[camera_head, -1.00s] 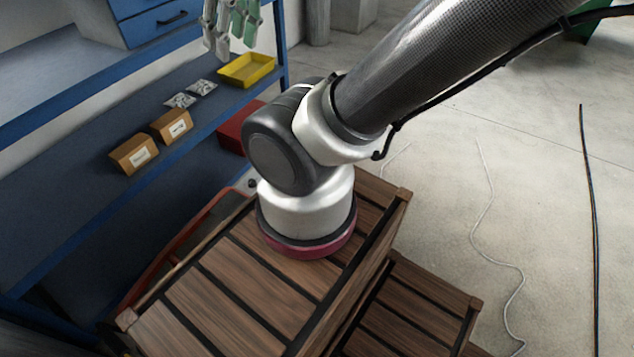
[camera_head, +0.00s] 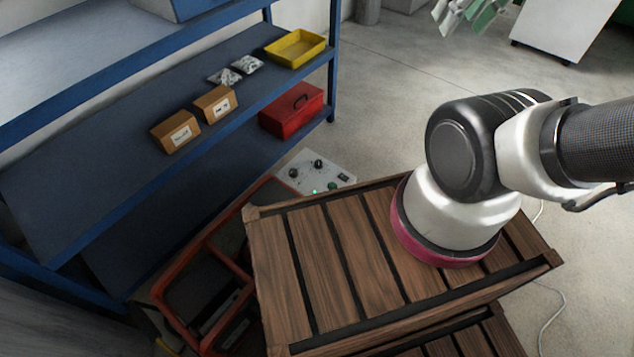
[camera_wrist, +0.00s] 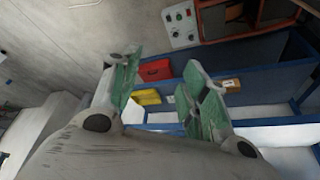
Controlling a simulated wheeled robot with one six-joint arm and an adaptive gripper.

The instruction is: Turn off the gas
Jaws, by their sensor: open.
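A pale control panel (camera_head: 318,174) with dark knobs and a green light sits low behind the wooden crate, beside the blue shelf. It also shows in the wrist view (camera_wrist: 181,24), with knobs, a red spot and a green spot. No part is clearly marked as gas. My gripper (camera_head: 470,12) is at the top edge of the head view, partly cut off, beyond and to the right of the panel. In the wrist view my gripper (camera_wrist: 163,77) has its green fingers spread apart, with nothing between them. The panel is apart from the fingers.
A slatted wooden crate (camera_head: 313,247) stands in front of the panel. A red-framed cart (camera_head: 183,274) is left of it. The blue shelf (camera_head: 75,140) holds small boxes and a yellow tray (camera_head: 295,49); a red toolbox (camera_head: 291,110) sits below. Floor at right is open.

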